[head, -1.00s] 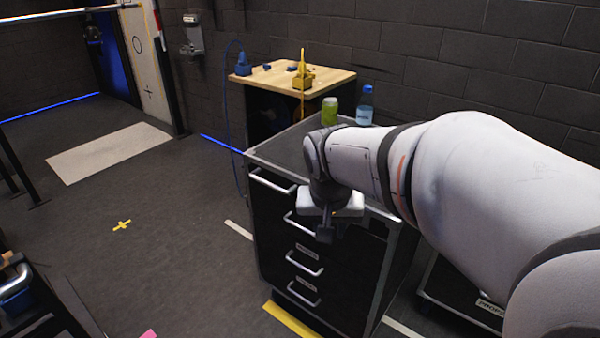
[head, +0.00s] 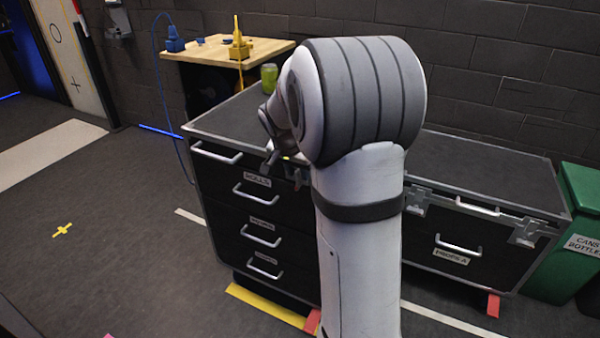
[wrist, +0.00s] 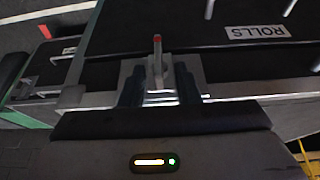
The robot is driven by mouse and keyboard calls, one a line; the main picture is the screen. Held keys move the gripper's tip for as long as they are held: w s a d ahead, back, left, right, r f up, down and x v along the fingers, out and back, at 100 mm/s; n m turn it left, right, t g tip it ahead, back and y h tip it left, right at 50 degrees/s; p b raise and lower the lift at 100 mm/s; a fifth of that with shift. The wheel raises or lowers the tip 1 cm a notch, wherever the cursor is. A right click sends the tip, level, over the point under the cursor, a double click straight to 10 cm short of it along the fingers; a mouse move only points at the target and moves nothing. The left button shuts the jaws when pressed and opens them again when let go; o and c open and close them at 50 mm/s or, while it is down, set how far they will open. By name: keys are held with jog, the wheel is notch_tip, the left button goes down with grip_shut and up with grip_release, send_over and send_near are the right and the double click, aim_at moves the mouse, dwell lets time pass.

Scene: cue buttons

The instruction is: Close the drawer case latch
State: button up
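The black drawer case (head: 218,183) stands left of centre in the head view, with silver handles and a metal-edged top. Its drawer fronts look shut. In the wrist view, the drawer front with the ROLLS label (wrist: 255,32) is close up. The latch (wrist: 157,62) is a grey metal piece with an upright lever and a red tip, at the case's edge. My gripper (wrist: 159,88) has dark fingers apart, one on each side of the latch; contact cannot be told. In the head view my gripper (head: 284,173) is at the upper front of the case, partly hidden by my arm.
A second black case (head: 455,238) labelled PROPS A, with metal latches, stands to the right. A green bin (head: 583,205) is beyond it. A wooden-topped table (head: 205,52) and a green can (head: 268,78) are behind. The floor at left is open.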

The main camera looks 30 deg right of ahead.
jog(key=shift+w+d+f, duration=0.1)
jog(key=shift+d+f, duration=0.05)
jog(key=shift+f, duration=0.3)
jog(key=shift+c, duration=0.2)
